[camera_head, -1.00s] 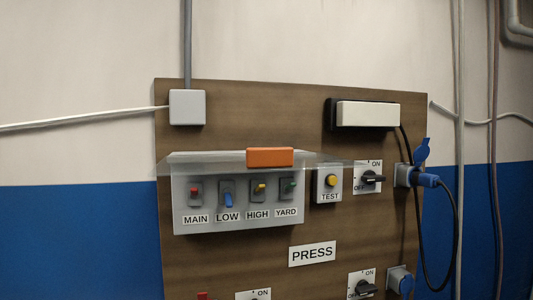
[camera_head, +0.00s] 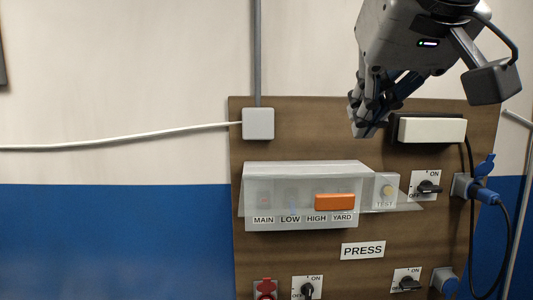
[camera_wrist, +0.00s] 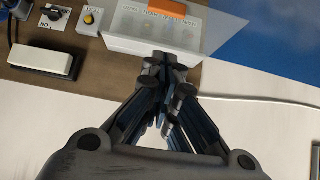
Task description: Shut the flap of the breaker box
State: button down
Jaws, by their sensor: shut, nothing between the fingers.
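The breaker box (camera_head: 300,168) is on the brown board, with breakers above the labels MAIN, LOW, HIGH and YARD. Its clear flap (camera_head: 402,204) hangs down in front of the breakers, which look hazy through it. The flap's orange handle (camera_head: 335,202) is in front of the right-hand breakers, just above the labels. My gripper (camera_head: 363,130) is shut and empty, above and right of the box, apart from the handle. In the wrist view my gripper (camera_wrist: 165,60) appears beside the box edge, with the orange handle (camera_wrist: 166,6) beyond.
A white lamp-like block (camera_head: 432,130) is right of my gripper. A TEST button (camera_head: 387,191) shows through the flap's right part. A rotary switch (camera_head: 428,188) and a blue plug (camera_head: 484,194) with a black cable are further right.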

jog(key=s+f+b+x, duration=0.1)
jog(key=f+x, duration=0.1)
jog(key=x, duration=1)
jog(key=shift+f, duration=0.2)
jog(key=shift+s+f+b, duration=0.1)
jog(key=shift+s+b, duration=0.05)
jog(key=shift+b, duration=0.25)
jog(key=f+b, duration=0.1)
jog(key=b, duration=0.1)
jog(key=t+b, duration=0.1)
jog(key=b, duration=0.1)
jog(key=shift+s+f, duration=0.25)
jog(key=shift+f, duration=0.1)
